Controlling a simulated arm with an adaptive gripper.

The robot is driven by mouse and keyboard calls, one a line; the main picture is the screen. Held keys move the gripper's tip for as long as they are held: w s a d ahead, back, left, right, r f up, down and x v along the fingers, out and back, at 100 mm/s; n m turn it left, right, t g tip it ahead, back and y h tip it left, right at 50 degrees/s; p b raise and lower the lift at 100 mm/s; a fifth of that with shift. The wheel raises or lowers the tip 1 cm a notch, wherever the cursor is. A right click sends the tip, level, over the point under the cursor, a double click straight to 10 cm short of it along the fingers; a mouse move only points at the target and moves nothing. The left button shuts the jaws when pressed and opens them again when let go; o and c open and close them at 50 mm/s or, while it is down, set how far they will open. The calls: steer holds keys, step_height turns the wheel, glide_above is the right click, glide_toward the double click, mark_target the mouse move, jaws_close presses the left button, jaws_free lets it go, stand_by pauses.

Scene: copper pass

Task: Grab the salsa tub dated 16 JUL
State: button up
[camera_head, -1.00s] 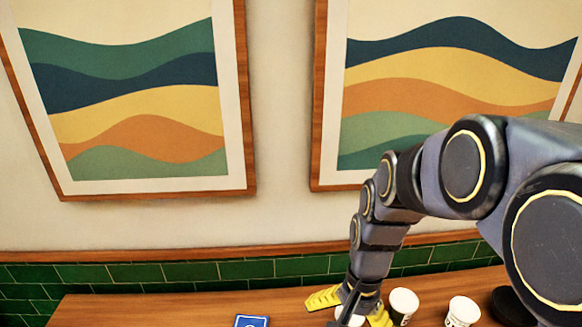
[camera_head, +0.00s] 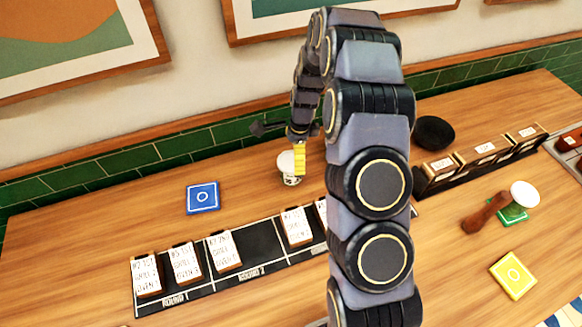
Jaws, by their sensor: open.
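A small white tub (camera_head: 286,166) with dark print on its side stands upright on the wooden counter, left of my arm. The print is too small to read, so I cannot tell its date. My gripper (camera_head: 299,158) is open at the tub's right side, one yellow finger in front of or against it. I cannot tell whether they touch, and the other finger is not clearly seen. My arm hides the counter to the right of the tub.
A blue square (camera_head: 202,197) lies to the left. A black ticket board (camera_head: 200,287) runs across the front. To the right are a black bowl (camera_head: 433,132), a card rack (camera_head: 480,157), a white-topped item (camera_head: 524,194) by a green square and a yellow square (camera_head: 513,275). Counter around the blue square is clear.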

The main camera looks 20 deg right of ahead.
mark_target(291, 161)
steer(key=f, duration=0.5)
steer(key=shift+w+a, duration=0.15)
steer(key=shift+a, duration=0.25)
steer(key=c, duration=1)
